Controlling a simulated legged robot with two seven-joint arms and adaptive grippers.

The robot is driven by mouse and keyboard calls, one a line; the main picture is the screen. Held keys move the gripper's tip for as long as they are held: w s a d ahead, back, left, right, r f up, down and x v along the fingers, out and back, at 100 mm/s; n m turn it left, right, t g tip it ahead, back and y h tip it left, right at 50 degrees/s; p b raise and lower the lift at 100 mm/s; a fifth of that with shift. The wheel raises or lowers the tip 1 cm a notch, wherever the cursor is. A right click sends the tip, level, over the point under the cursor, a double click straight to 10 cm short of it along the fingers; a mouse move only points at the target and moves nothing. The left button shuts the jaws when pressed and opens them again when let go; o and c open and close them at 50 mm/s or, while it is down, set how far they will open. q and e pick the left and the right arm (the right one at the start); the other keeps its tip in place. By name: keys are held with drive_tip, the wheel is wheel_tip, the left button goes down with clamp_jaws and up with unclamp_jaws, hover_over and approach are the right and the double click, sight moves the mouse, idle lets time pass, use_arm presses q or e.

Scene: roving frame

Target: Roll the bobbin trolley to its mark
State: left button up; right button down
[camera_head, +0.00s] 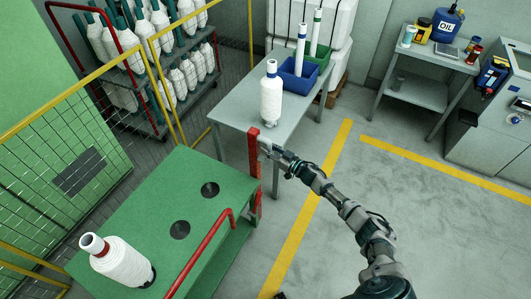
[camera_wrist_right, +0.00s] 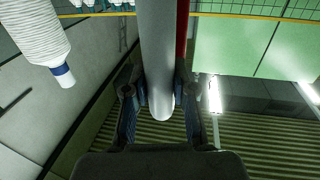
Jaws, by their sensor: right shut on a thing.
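The green trolley (camera_head: 155,200) stands at the lower left in the head view, with a red post (camera_head: 254,160) and a red rail (camera_head: 200,256). A white bobbin with a red collar (camera_head: 118,262) stands on its near end, beside dark round spots on the top. My right gripper (camera_head: 266,148) is at the red post. In the right wrist view my right gripper (camera_wrist_right: 160,108) is shut on a pale grey round bar (camera_wrist_right: 157,60), with red (camera_wrist_right: 181,45) just beside it. The bar is hidden in the head view. No floor mark is clearly identifiable as the trolley's. My left gripper is out of view.
A grey table (camera_head: 235,110) beyond the trolley holds a white bobbin (camera_head: 271,95) and blue and green bins. A yellow fence (camera_head: 75,100) and bobbin rack (camera_head: 170,105) stand left.

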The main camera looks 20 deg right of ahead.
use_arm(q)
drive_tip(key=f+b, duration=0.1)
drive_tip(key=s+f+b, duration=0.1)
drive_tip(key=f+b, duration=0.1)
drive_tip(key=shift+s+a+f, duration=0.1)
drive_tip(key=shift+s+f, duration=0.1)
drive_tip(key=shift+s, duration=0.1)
use_arm(e)
drive_tip(key=w+d, duration=0.2)
drive_tip(key=d, duration=0.1)
drive_tip(key=w+d, duration=0.1)
drive_tip(key=shift+d+f, duration=0.3)
drive_tip(key=shift+f, duration=0.05)
drive_tip(key=c, duration=1.2)
unclamp_jaws()
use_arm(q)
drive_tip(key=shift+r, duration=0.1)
use_arm(e)
drive_tip(key=o, duration=0.7)
drive_tip(key=shift+r, duration=0.15)
drive_tip(key=shift+c, duration=0.2)
drive_tip(key=shift+a+r, duration=0.1)
drive_tip(key=shift+a, duration=0.05)
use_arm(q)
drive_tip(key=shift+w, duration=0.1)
